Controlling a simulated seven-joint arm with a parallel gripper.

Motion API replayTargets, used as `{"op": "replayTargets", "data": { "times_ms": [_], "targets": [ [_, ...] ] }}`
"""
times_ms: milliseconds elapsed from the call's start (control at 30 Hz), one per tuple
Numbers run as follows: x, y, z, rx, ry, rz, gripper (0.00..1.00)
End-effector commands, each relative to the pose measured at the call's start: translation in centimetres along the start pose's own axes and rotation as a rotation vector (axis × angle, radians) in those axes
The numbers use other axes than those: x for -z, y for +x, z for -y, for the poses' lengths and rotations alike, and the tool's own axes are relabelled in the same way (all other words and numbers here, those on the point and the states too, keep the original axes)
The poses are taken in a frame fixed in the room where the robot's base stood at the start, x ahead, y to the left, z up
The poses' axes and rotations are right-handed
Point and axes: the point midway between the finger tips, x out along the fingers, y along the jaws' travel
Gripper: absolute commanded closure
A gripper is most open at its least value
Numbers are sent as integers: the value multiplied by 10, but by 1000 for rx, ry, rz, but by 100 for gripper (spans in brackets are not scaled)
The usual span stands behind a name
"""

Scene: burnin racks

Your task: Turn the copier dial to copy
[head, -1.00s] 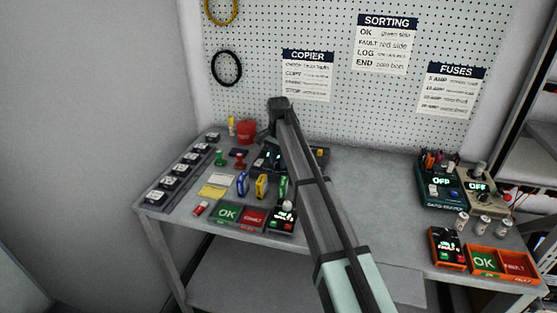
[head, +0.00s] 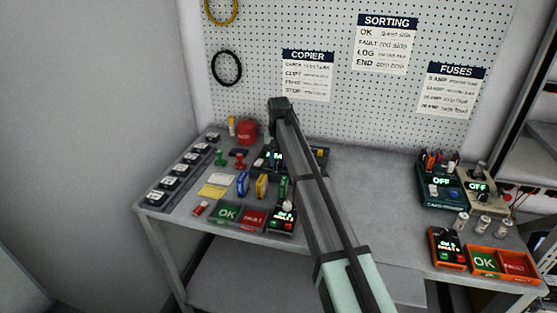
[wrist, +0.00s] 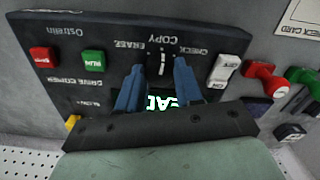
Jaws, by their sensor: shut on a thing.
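The copier panel (wrist: 75,40) fills much of the wrist view, upside down, with CHECK, COPY and ERASE printed around its dial (wrist: 159,68). My gripper (wrist: 158,68) is shut on the dial, one blue finger on each side. A white mark on the dial points at or close to COPY; the fingers partly hide the knob. A lit display (wrist: 165,103) behind my fingers shows partly hidden green letters. In the head view the copier (head: 264,160) is mostly behind my arm.
Red and green buttons and a white ON/OFF switch (wrist: 223,70) flank the dial. Red and green stamps (wrist: 270,78) stand beside the copier. On the bench, coloured cartridges (head: 262,187) and OK/FAULT trays (head: 227,215) lie in front. The bench middle right is clear.

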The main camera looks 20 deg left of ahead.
Motion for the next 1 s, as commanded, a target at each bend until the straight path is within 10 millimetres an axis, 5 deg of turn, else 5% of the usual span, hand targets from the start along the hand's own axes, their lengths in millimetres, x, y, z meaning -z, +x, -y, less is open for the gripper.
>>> {"op": "replayTargets", "data": {
  "times_ms": [767,800,1000],
  "targets": [
    [0,0,0,0,-108,1,95],
    [0,0,0,0,-108,1,62],
    [0,0,0,0,-108,0,43]
  ]
}}
